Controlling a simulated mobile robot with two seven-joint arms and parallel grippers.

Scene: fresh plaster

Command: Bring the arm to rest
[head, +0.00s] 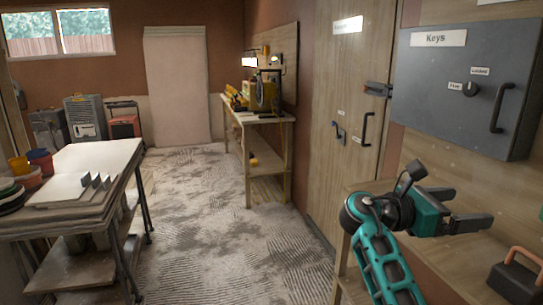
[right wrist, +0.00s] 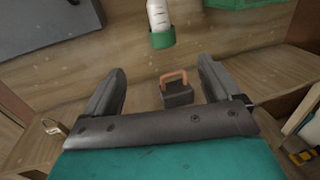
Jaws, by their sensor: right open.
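My right arm, teal and dark grey, comes up from the bottom in the head view. Its right gripper (head: 482,207) is open and empty, pointing right, below the grey key cabinet (head: 455,85). In the right wrist view the gripper (right wrist: 160,88) has its two fingers wide apart, with nothing between them touching. A dark block with an orange handle (right wrist: 178,92) shows beyond the fingers. The same block (head: 514,283) shows at the lower right of the head view. My left gripper is not in view.
A wooden door (head: 340,120) with a black handle is left of the cabinet. A bottle in a green holder (right wrist: 161,38) is on the wooden wall. A work table (head: 125,153) stands at left, a wooden bench (head: 236,114) farther back. The textured floor (head: 200,240) between them is clear.

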